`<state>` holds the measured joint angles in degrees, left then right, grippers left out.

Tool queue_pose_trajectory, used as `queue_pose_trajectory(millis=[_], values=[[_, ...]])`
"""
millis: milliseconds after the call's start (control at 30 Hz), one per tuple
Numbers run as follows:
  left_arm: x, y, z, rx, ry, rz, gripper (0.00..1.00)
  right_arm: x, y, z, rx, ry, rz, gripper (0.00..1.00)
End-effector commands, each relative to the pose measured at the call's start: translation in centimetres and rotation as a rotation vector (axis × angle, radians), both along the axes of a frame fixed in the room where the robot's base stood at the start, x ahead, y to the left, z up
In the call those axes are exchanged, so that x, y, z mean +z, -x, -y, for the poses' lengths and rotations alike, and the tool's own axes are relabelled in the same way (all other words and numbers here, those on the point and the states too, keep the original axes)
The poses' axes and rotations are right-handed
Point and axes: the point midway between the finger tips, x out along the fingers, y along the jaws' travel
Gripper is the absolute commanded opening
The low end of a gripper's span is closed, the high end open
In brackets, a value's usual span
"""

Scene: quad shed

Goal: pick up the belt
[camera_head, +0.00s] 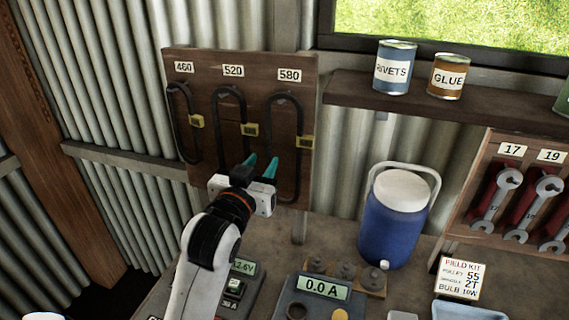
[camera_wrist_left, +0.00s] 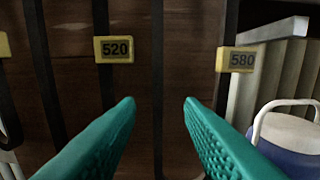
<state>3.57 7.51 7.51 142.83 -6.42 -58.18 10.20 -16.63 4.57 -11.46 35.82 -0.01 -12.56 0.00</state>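Three black belts hang from pegs on a brown board, below labels 460, 520 and 580. The 460 belt (camera_head: 175,125), the 520 belt (camera_head: 217,115) and the 580 belt (camera_head: 299,115) each carry a yellow tag. My left gripper (camera_head: 261,165) is open and empty in front of the board, by the lower part of the 520 and 580 belts. In the left wrist view, the left strand of the 580 belt (camera_wrist_left: 157,70) shows between the teal fingertips (camera_wrist_left: 160,101). Contact cannot be told. The task does not name which belt. My right gripper is out of view.
A blue cooler (camera_head: 390,232) with a white lid stands right of the board on the bench. A meter (camera_head: 322,292) sits in front. A shelf (camera_head: 440,97) holds rivets (camera_head: 395,70) and glue (camera_head: 447,76) cans. Wrenches (camera_head: 489,204) hang at the right.

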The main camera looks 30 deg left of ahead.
Motion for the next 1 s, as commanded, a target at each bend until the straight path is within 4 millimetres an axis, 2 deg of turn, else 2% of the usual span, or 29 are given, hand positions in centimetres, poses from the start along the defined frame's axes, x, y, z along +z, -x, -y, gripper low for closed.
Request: queue_pose_trajectory(millis=[200,333,633,833,1000], values=[[0.8,-2.9,-0.9,0.001,0.000,-0.002,0.35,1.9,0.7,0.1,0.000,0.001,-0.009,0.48],[0.5,-4.4,-1.3,0.001,0.000,-0.002,0.35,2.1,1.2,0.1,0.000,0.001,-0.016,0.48],[0.3,-4.9,-1.4,0.001,0.000,0.000,0.35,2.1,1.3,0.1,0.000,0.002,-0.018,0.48],[0.3,-4.9,-1.4,0.001,0.000,-0.001,0.02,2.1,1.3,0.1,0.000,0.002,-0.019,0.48],[0.4,-4.9,-1.4,0.001,0.000,0.000,0.00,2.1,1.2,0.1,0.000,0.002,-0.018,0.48]])
